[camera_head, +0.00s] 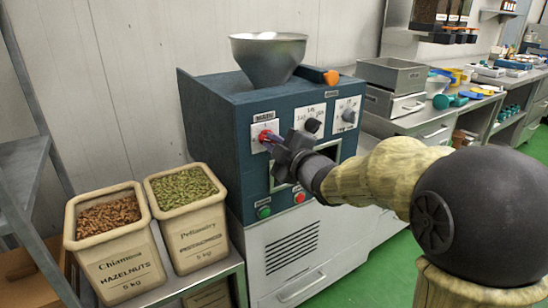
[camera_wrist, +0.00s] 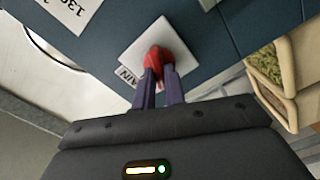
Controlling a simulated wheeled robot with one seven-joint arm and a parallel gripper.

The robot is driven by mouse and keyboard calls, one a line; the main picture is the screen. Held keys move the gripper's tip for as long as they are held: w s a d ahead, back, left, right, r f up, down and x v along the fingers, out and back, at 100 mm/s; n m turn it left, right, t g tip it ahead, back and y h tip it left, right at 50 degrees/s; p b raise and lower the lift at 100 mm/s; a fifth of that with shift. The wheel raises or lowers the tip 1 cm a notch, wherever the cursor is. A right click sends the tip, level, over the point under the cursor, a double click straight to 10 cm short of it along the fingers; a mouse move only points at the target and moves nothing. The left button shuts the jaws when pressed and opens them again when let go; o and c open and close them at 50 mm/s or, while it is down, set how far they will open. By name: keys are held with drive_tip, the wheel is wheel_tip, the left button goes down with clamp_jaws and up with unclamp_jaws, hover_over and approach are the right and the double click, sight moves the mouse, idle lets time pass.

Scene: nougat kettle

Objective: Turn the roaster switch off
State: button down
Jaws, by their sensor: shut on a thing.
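The roaster (camera_head: 225,135) is a dark blue box with a metal hopper (camera_head: 268,58) on top. Its red switch sits on a white plate (camera_head: 257,131) labelled MAIN at the upper left of the front panel. In the wrist view the red switch (camera_wrist: 160,57) stands out from its white plate (camera_wrist: 142,42), between the tips of my fingers. My gripper (camera_wrist: 158,78) is shut on the red switch. In the head view my gripper (camera_head: 272,143) reaches the panel from the right and partly hides the switch. Which position the switch is in I cannot tell.
Two dials (camera_head: 313,126) are right of the switch. Green (camera_head: 264,212) and red (camera_head: 299,197) buttons are below. Bins of hazelnuts (camera_head: 122,265) and pistachios (camera_head: 190,240) stand at the left. A metal counter with trays (camera_head: 392,75) is at the right.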

drive_tip(key=shift+f+n+b, duration=0.15)
drive_tip(key=shift+n+b, duration=1.15)
drive_tip(key=shift+b, duration=0.1)
drive_tip(key=shift+f+n+b, duration=0.1)
drive_tip(key=shift+n+b, duration=1.2)
drive_tip(key=shift+b, duration=0.05)
drive_tip(key=c, duration=1.5)
unclamp_jaws()
drive_tip(key=shift+r, duration=0.1)
drive_tip(key=shift+o, duration=0.2)
drive_tip(key=shift+s, duration=0.15)
